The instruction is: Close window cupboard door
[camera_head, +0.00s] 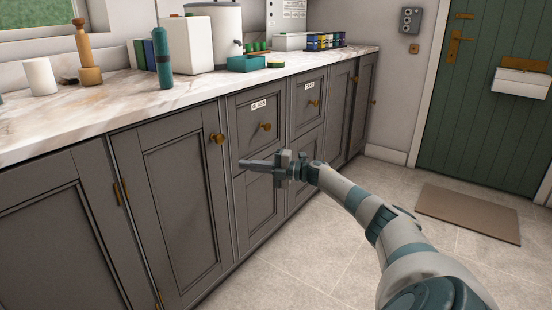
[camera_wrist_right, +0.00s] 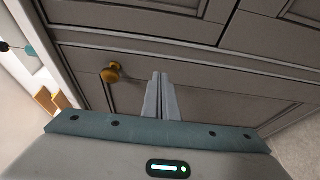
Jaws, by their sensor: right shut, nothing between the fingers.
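The grey cupboard door (camera_head: 172,200) nearest the window has brass hinges on its left edge and a brass knob (camera_head: 217,138) at its upper right. It looks flush or nearly flush with the cabinet front; I cannot tell whether a small gap remains. My right gripper (camera_head: 243,164) is shut and empty, pointing left in front of the drawers just right of this door. In the right wrist view its fingertips (camera_wrist_right: 160,77) are together, with a brass knob (camera_wrist_right: 110,73) left of them on a grey panel. They do not hold the knob. My left gripper is not in view.
Labelled drawers (camera_head: 265,125) and more cupboard doors (camera_head: 337,115) continue to the right. The marble worktop (camera_head: 120,110) carries a green bottle (camera_head: 162,58), a wooden mill (camera_head: 88,60) and boxes. The tiled floor (camera_head: 300,255) is clear; a brown mat (camera_head: 465,213) lies by the green door (camera_head: 480,100).

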